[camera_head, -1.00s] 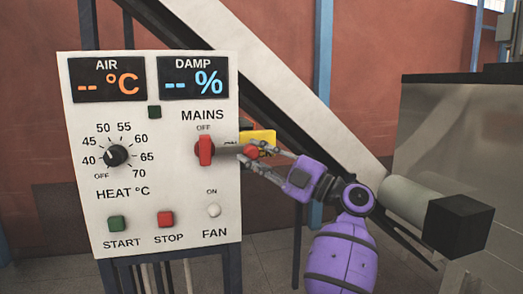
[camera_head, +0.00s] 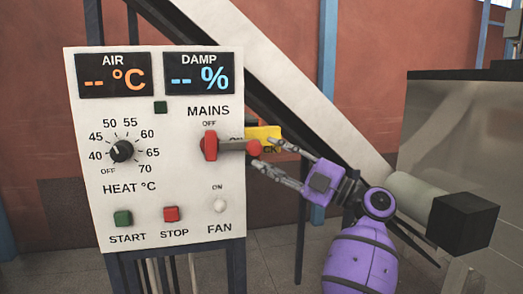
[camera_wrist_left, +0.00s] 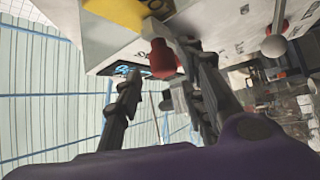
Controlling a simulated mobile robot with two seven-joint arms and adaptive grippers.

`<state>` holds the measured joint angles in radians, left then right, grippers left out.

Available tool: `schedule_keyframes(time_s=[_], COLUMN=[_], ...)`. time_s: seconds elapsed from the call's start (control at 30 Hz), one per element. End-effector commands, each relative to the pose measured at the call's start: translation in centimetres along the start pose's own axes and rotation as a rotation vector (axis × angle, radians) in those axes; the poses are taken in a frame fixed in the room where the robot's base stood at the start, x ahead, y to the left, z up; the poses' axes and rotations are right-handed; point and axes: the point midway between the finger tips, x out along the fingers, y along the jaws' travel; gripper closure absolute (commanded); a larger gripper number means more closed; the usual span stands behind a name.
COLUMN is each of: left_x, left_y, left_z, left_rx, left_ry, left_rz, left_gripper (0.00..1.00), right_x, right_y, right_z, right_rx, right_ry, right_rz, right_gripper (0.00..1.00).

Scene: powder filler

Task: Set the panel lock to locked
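The panel lock appears to be the grey lever with a red knob (camera_head: 254,147), pointing right across the panel's right edge. A yellow plate (camera_head: 263,133) lies behind it, its lettering partly covered and ending in "CK". My left gripper (camera_head: 264,153) is open, its fingers spread around or just beside the red knob; I see no firm grip. In the left wrist view the red knob (camera_wrist_left: 162,60) shows between the open fingers (camera_wrist_left: 160,72), nearer the right one, with the yellow plate (camera_wrist_left: 118,14) above. My right gripper is not in view.
The white panel (camera_head: 85,190) carries a red MAINS switch (camera_head: 210,146) close left of the lever, a HEAT dial (camera_head: 121,151), START (camera_head: 123,218) and STOP (camera_head: 171,214) buttons, and a FAN toggle (camera_head: 219,205). A grey machine (camera_head: 455,120) stands at right.

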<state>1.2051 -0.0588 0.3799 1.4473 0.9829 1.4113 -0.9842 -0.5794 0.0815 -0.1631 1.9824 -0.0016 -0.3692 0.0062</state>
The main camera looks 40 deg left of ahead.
Motion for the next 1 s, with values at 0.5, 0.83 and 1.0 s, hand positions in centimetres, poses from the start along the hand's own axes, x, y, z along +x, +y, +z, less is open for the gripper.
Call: schedule_keyframes(time_s=[0.5,0.83,1.0], left_x=[-7.8,-7.9,-7.9], left_y=[0.1,0.1,0.1], left_z=[-0.1,-0.1,-0.1], left_rx=[-0.002,-0.003,-0.005], left_ry=[0.002,0.003,0.003], left_rz=[0.002,0.001,0.001], left_gripper=[0.63,0.63,0.63], right_x=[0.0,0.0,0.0], right_y=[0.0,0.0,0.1], right_z=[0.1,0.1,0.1], right_rx=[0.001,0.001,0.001], right_ry=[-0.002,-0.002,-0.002], right_rz=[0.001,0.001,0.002], right_gripper=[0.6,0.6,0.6])
